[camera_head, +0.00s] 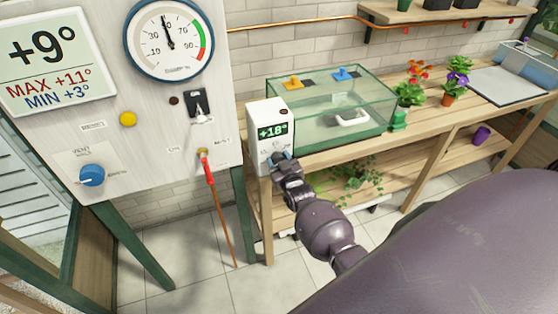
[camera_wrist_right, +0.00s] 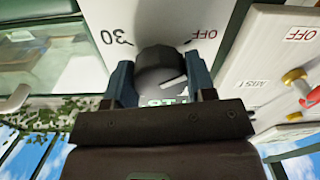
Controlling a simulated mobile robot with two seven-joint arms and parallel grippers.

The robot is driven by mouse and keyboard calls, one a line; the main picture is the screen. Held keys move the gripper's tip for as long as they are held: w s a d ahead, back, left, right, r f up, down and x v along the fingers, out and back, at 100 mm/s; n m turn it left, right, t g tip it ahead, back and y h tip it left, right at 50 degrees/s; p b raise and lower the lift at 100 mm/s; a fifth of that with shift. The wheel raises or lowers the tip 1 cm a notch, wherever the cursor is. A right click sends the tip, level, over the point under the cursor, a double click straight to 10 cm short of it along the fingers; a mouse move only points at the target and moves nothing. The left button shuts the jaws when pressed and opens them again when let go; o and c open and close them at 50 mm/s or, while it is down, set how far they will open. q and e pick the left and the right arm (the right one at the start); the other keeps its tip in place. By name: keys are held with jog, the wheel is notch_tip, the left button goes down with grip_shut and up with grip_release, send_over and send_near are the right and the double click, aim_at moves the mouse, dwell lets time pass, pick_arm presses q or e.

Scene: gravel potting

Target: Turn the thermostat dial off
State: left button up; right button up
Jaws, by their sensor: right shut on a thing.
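The thermostat (camera_head: 256,147) is a white box with a green display reading +18°, at the left end of the wooden bench. Its dark round dial (camera_wrist_right: 160,72) shows in the right wrist view, with a white pointer line aimed to the right and slightly up. The dial face (camera_wrist_right: 135,20) carries "30" on the left and "OFF" on the right. My right gripper (camera_head: 284,157) is at the thermostat's lower front. In the wrist view its two blue-grey fingers (camera_wrist_right: 162,82) are shut on the dial's sides. My left gripper is not in view.
A glass tank (camera_head: 345,115) stands on the bench right beside the thermostat. A white panel (camera_head: 150,110) with a blue knob (camera_head: 92,175), switch and red-handled valve (camera_head: 207,168) stands to the left. Potted flowers (camera_head: 455,82) are farther right.

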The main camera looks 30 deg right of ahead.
dwell(0.3)
jog(key=o, duration=0.9)
jog(key=shift+s, duration=0.1)
jog(key=v, duration=1)
jog(key=shift+s+a+b, duration=0.15)
jog(key=shift+s+b, duration=0.1)
jog(key=shift+b, duration=0.05)
